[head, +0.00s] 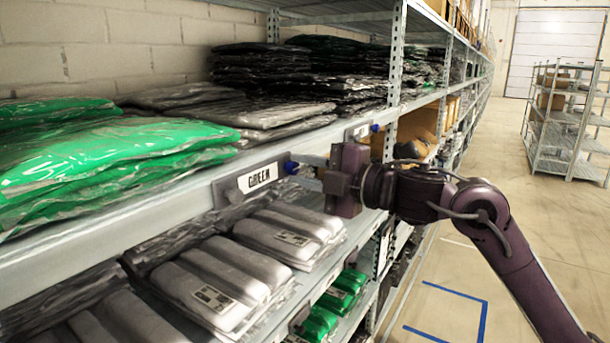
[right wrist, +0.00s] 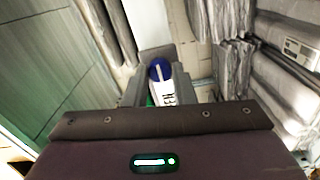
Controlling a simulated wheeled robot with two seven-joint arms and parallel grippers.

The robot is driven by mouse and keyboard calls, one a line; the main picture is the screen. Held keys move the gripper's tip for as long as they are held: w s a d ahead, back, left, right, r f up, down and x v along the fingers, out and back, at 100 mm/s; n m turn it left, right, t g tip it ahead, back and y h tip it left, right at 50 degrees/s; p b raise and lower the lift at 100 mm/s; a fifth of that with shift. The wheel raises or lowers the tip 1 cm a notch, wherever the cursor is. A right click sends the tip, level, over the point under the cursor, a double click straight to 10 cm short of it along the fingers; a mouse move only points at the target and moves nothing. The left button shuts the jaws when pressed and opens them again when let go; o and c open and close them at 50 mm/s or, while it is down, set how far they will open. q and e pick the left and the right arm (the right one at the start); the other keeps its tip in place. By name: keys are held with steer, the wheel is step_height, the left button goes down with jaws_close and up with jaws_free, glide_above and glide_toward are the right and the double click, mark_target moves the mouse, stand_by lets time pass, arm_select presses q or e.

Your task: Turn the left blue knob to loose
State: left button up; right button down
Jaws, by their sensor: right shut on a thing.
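The left blue knob (head: 291,168) sits at the right end of the GREEN label holder (head: 228,191) on the shelf's front edge. My right gripper (head: 305,168) reaches in from the right and is shut on this knob. In the right wrist view the knob (right wrist: 157,69) shows between the fingers, with a white stripe on its face. Part of the label's lettering (right wrist: 167,97) shows below it, and the gripper body hides the rest. A second blue knob (head: 375,127) is farther along the shelf edge, beside another label holder. My left gripper is not in view.
Grey bagged packs (head: 215,285) lie on the shelf below. A steel upright (head: 396,60) stands behind the gripper.

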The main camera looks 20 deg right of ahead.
stand_by(0.5)
steer(key=c, duration=1.2)
jaws_free()
steer(key=shift+d, duration=0.1)
steer(key=shift+s+d+f+b, duration=0.15)
steer(key=shift+s+d+b, duration=0.05)
steer(key=shift+s+b, duration=0.15)
steer(key=b+v, duration=0.3)
steer(key=v, duration=0.4)
